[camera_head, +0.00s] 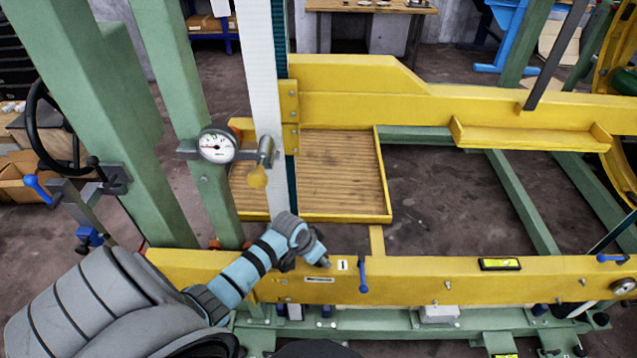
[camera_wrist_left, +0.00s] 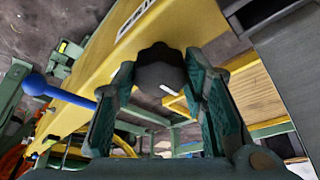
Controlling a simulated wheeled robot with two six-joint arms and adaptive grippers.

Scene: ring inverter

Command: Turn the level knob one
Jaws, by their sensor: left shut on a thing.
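The level knob one (camera_wrist_left: 160,78) is black with a short white mark and sits on the yellow beam. In the wrist view it is between the two green-padded fingers of my left gripper (camera_wrist_left: 158,85), which is shut on it. In the head view my left gripper (camera_head: 322,260) is at the front yellow beam (camera_head: 420,290), just left of a white label marked 1 (camera_head: 343,265); the knob is hidden there. My right gripper is not in view.
A blue-handled lever (camera_head: 363,276) stands just right of the label; its blue ball also shows in the wrist view (camera_wrist_left: 35,85). A yellow-green level vial (camera_head: 500,264) lies farther right on the beam. A round gauge (camera_head: 217,145) and green posts stand left.

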